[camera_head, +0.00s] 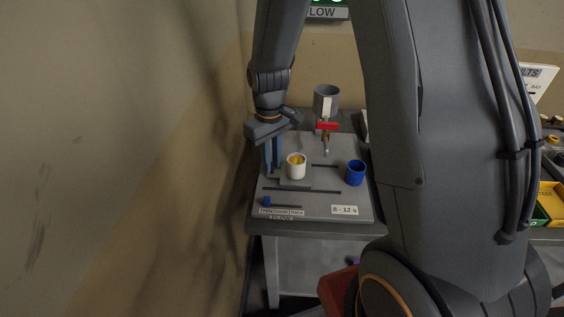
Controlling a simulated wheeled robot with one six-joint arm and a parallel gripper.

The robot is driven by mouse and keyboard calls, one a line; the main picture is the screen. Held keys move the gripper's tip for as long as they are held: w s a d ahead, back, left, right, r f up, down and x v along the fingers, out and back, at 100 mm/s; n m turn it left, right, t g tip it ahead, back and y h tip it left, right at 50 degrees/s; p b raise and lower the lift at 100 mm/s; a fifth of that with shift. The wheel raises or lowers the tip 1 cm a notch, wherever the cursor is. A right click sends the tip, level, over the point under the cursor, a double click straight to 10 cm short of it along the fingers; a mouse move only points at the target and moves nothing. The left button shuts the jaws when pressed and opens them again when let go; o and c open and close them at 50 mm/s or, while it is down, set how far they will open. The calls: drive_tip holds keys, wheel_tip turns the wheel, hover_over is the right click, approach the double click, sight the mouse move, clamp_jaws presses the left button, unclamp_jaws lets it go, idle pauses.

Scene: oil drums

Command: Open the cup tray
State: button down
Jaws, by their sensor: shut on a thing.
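The cup tray (296,184) is a small grey plate on the grey board of the bench. A white cup (297,171) with yellow contents stands upright on it. My gripper (273,171) points down at the tray's left side, just left of the white cup. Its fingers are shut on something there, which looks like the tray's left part. The fingertips are small and dark, so the exact contact is hard to see.
A blue cup (355,173) stands right of the tray. A grey funnel (326,98) with a red-handled valve (327,126) stands behind. Dark slots (315,191) cross the board (337,198). A wall (130,160) lies left.

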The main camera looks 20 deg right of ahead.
drive_tip(key=shift+w+a, duration=0.2)
drive_tip(key=shift+a, duration=0.25)
drive_tip(key=shift+w+a, duration=0.2)
drive_tip(key=shift+a, duration=0.25)
drive_tip(key=c, duration=1.6)
unclamp_jaws()
drive_tip(key=shift+r, duration=0.1)
drive_tip(key=shift+r+b, duration=0.95)
drive_tip(key=shift+r, duration=2.95)
drive_tip(key=s+d+m, duration=0.1)
drive_tip(key=s, duration=0.3)
drive_tip(key=s+d+f+m+t, duration=0.1)
drive_tip(key=s+d+m, duration=0.1)
drive_tip(key=s, duration=0.3)
drive_tip(key=s+d+m, duration=0.1)
drive_tip(key=s, duration=0.4)
drive_tip(key=shift+d+f+b, duration=0.35)
drive_tip(key=shift+d+f, duration=0.05)
